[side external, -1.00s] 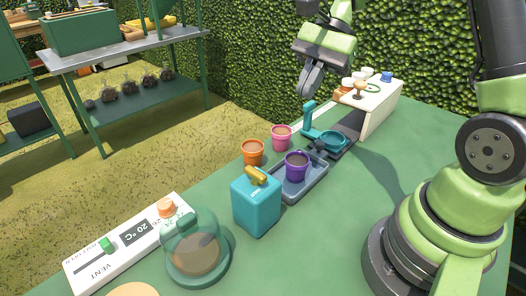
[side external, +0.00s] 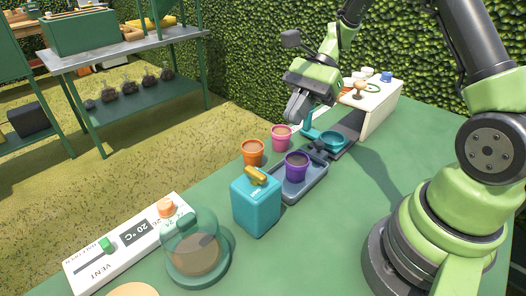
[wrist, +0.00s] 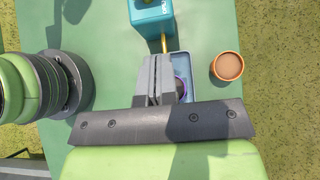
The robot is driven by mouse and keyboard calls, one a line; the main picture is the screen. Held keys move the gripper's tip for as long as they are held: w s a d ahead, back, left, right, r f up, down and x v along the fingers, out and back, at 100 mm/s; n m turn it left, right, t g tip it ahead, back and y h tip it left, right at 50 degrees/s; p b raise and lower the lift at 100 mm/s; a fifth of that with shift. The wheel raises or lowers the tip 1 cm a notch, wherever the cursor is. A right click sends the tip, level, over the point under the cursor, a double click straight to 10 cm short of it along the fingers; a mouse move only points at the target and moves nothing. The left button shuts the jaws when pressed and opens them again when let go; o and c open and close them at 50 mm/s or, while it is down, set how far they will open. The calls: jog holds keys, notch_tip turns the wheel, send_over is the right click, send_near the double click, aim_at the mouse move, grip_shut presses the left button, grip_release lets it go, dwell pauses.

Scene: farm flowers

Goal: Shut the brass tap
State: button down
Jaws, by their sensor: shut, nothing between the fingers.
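A teal box-shaped tank (side external: 256,205) stands on the green table with the brass tap (side external: 257,175) at its top. In the wrist view the tap (wrist: 164,44) is a short brass bar at the edge of the teal tank (wrist: 152,14). My gripper (side external: 294,116) is shut and empty, above the table and behind the tank, near the teal lever press. In the wrist view its fingertips (wrist: 157,60) overlap the picture just below the tap; they appear apart from it. The tap's underside is hidden.
A purple pot (side external: 297,166) sits in a grey-blue tray (side external: 290,190) beside the tank. Orange (side external: 252,153) and pink (side external: 281,137) pots stand behind. A teal lever press (side external: 334,141) is near my gripper. A glass dome (side external: 190,240) and white vent panel (side external: 92,262) lie at front left.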

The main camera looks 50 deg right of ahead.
aim_at(255, 176)
jog(key=x, duration=0.7)
jog(key=shift+a, duration=0.25)
jog(key=a, duration=0.3)
jog(key=shift+a+r, duration=0.15)
